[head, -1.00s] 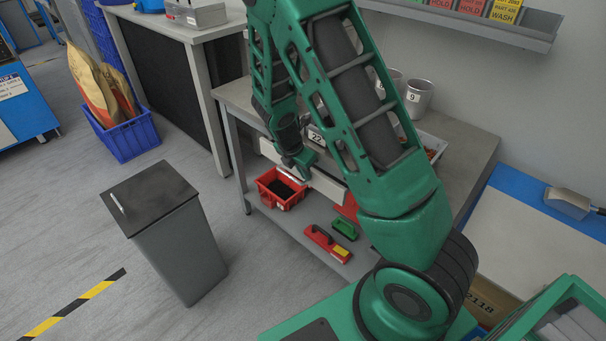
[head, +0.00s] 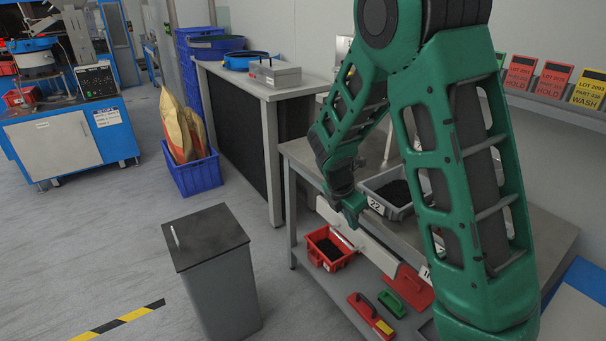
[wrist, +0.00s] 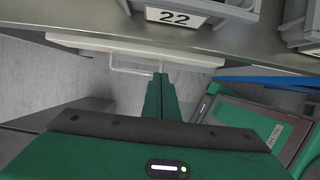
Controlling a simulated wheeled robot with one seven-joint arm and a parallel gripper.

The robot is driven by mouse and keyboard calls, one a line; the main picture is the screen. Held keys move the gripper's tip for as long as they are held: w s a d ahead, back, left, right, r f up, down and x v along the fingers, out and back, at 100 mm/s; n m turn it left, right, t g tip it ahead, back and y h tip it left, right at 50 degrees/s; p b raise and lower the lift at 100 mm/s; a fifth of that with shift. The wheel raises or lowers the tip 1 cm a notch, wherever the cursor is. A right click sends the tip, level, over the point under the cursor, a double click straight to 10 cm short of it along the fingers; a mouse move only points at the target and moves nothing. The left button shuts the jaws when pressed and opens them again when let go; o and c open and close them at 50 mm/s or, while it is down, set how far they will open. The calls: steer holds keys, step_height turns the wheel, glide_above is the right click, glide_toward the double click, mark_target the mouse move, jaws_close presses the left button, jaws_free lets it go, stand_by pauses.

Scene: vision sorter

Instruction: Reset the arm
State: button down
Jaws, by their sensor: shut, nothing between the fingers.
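My green arm spans the right half of the head view and reaches down to the front of the grey workbench (head: 540,225). My gripper (head: 354,222) is at the bench's front edge there, beside a white drawer front (head: 376,245) under the top. In the wrist view my gripper (wrist: 160,78) has its two green fingers together, with nothing between them. The fingertips are close to the thin wire handle (wrist: 118,69) of the white drawer front (wrist: 90,39); I cannot tell whether they touch it.
A grey bin labelled 22 (head: 394,190) stands on the bench above the gripper. A red bin (head: 330,262) and red and green tools lie on the lower shelf. A grey waste bin (head: 222,290) stands on the floor in front. Open floor (head: 90,240) lies to the left.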

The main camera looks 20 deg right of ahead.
steer(key=s+d+r+m+g+y, duration=0.1)
steer(key=s+d+r+m, duration=0.35)
steer(key=s+m, duration=0.25)
steer(key=s+d+r+m+y, duration=0.1)
steer(key=s+d+r+m, duration=0.3)
steer(key=s+r+m, duration=0.3)
steer(key=s+r+m+y, duration=0.1)
steer(key=s+r+m, duration=0.1)
steer(key=s+m, duration=0.5)
steer(key=s+r+m+y, duration=0.1)
steer(key=s+r+m, duration=0.1)
steer(key=s+m, duration=0.5)
steer(key=s, duration=0.3)
steer(key=shift+s+a, duration=0.3)
steer(key=shift+s, duration=0.1)
